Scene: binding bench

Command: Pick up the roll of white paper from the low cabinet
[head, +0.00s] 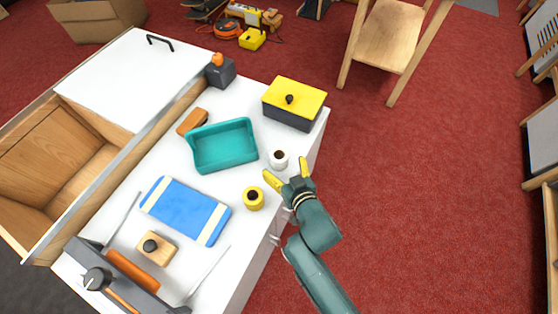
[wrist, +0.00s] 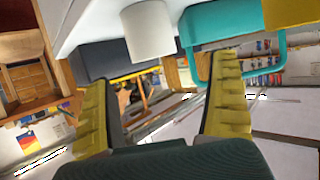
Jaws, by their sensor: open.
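The roll of white paper (head: 279,163) stands upright near the right edge of the white low cabinet (head: 228,262), with a dark core showing on top. My gripper (head: 288,173) is right beside it at the cabinet's edge, its yellow fingers spread and pointing toward the roll. In the wrist view, which looks upside down, the white roll (wrist: 149,30) sits ahead of the gap between my open fingers (wrist: 162,72). Nothing is between the fingers. The roll appears just beyond the fingertips.
A yellow roll (head: 254,199) stands close to the gripper's left. A teal tray (head: 222,146) lies left of the white roll, and a yellow-lidded dark box (head: 294,103) behind it. A blue banded pad (head: 186,210) lies nearer. Open red carpet (head: 420,210) spreads to the right.

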